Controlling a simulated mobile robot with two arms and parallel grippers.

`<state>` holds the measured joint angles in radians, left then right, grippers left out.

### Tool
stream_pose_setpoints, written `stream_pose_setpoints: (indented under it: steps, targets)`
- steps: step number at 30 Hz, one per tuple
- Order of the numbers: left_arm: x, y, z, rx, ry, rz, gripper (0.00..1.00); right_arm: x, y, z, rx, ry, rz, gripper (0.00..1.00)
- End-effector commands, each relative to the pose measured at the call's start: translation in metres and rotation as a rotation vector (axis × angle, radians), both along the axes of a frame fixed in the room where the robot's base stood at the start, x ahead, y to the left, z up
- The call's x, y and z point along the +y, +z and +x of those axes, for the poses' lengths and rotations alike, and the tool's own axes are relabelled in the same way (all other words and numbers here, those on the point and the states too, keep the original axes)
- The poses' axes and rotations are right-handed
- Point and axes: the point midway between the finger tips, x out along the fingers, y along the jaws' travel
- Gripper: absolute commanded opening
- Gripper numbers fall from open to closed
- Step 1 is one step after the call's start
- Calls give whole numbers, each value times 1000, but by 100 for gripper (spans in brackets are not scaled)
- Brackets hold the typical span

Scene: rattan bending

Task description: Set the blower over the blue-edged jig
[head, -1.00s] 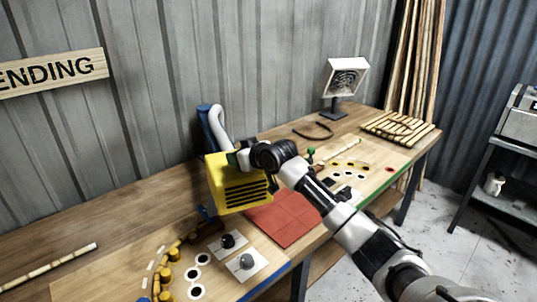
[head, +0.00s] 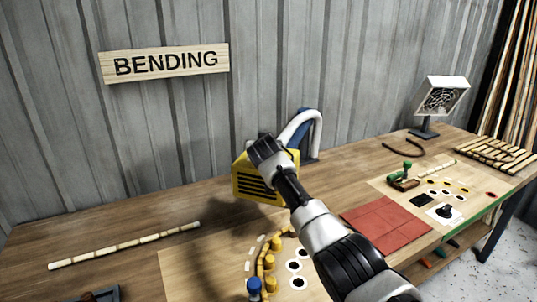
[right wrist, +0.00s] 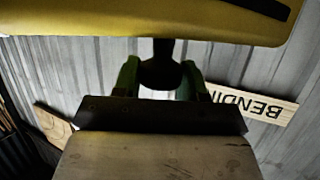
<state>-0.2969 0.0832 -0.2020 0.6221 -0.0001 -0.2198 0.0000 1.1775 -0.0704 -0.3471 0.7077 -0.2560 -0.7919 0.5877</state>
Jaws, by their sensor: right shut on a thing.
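The yellow blower (head: 254,188) hangs in my right gripper (head: 266,150), above the back of the bench. It fills the top of the right wrist view (right wrist: 120,22), where the green fingers of my right gripper (right wrist: 160,78) are shut on its dark handle. The jig (head: 215,272) with yellow pegs (head: 270,262) lies at the lower middle, in front of and below the blower. My right forearm covers part of it, and its blue edge is not visible now. My left gripper is not in view.
A rattan pole (head: 125,245) lies at left.

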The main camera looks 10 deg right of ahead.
Motion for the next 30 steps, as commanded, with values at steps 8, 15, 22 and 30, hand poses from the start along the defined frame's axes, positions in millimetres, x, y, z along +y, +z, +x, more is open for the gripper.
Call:
stream_pose_setpoints:
  steps: [8,15,22,30]
  targets:
    - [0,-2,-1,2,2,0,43,0,-3,1,5,-12,-1,0]
    - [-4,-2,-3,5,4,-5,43,-1,-2,1,5,-13,0,45]
    - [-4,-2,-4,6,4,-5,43,0,-2,1,3,-11,-1,64]
    - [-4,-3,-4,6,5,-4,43,1,0,-1,1,-10,-1,64]
